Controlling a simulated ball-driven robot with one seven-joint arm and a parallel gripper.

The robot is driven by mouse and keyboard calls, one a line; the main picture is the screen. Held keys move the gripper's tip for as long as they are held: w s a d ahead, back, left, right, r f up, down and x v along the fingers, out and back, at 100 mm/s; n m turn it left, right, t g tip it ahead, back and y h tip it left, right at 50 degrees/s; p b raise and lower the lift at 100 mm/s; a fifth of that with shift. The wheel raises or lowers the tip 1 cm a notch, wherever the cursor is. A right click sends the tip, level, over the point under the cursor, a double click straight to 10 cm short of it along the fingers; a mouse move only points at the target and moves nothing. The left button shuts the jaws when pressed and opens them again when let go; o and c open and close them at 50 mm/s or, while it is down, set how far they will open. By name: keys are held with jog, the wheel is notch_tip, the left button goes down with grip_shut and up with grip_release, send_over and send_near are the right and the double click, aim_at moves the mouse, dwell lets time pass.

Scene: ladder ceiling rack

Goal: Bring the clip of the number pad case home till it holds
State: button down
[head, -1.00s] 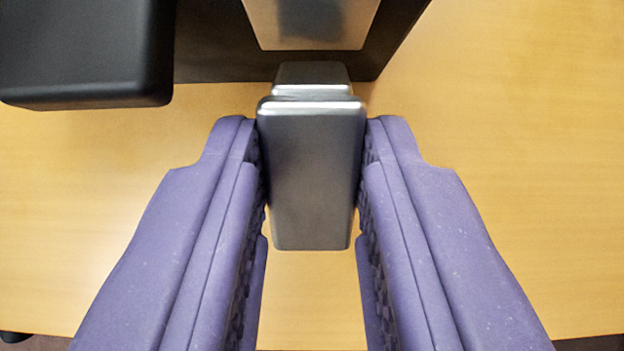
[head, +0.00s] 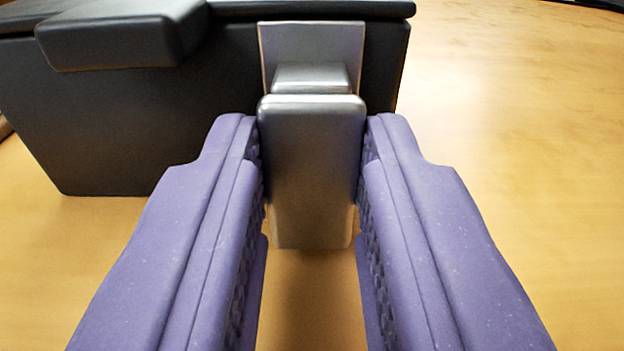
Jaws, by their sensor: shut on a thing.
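The number pad case (head: 110,130) is a dark box standing on the wooden surface at the upper left of the head view. A flat silver plate (head: 312,42) sits on its near face, towards the right end. My gripper (head: 312,150) has purple fingers and is shut on the silver metal clip (head: 312,160), one finger on each side. The clip's narrower far end (head: 312,77) overlaps the plate in the picture. Whether it touches the plate or sits in it I cannot tell, as the clip's body hides the junction.
A dark padded block (head: 120,38) juts from the case's upper left towards me. The wooden surface (head: 510,150) is clear on the right and in front of the case.

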jog(key=shift+f+t, duration=0.15)
jog(key=shift+t, duration=0.35)
jog(key=c, duration=0.9)
grip_release()
jog(key=shift+w, duration=0.1)
jog(key=s, duration=0.2)
jog(key=s+p, duration=0.1)
jog(key=s, duration=0.2)
jog(key=s+p, duration=0.1)
jog(key=s, duration=0.1)
jog(key=shift+s+d+f, duration=0.2)
jog(key=shift+s+d, duration=0.1)
jog(key=shift+s, duration=0.1)
